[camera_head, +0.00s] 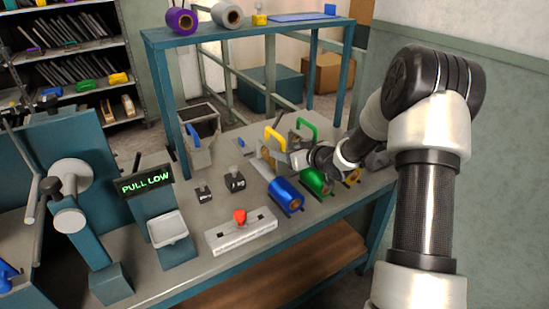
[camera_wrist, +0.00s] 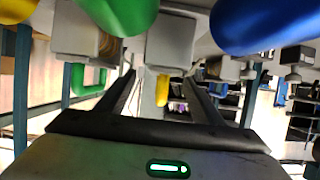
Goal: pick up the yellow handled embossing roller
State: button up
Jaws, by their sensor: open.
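The yellow handled embossing roller (camera_head: 275,136) stands on the grey workbench, its yellow handle on top and its lower part partly hidden by my gripper. In the wrist view, which looks upside down, its yellow handle (camera_wrist: 163,90) shows between my fingers, below a grey block (camera_wrist: 170,42). My gripper (camera_head: 287,158) is open and low over the bench, pointing toward this roller. In the wrist view the two dark fingers (camera_wrist: 161,78) are spread around the line of the handle. I cannot tell whether the handle lies fully between the fingertips or just beyond them.
A green handled tool (camera_head: 307,130) stands close to the right. Blue (camera_head: 285,194), green (camera_head: 315,181) and gold (camera_head: 352,176) foil rolls lie along the front, near my wrist. A blue handled tool (camera_head: 241,144) and small dark blocks (camera_head: 235,180) are left. A raised shelf (camera_head: 245,30) spans behind.

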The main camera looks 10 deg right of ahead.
aim_at(273, 144)
jog(key=x, duration=0.2)
jog(key=b+x, duration=0.1)
jog(key=x, duration=0.2)
jog(key=b+x, duration=0.1)
jog(key=x, duration=0.1)
jog(key=shift+w+a+r, duration=0.2)
jog(key=shift+a+r, duration=0.05)
jog(key=shift+a, duration=0.15)
jog(key=shift+c, duration=0.2)
grip_shut()
jog(key=shift+r, duration=0.2)
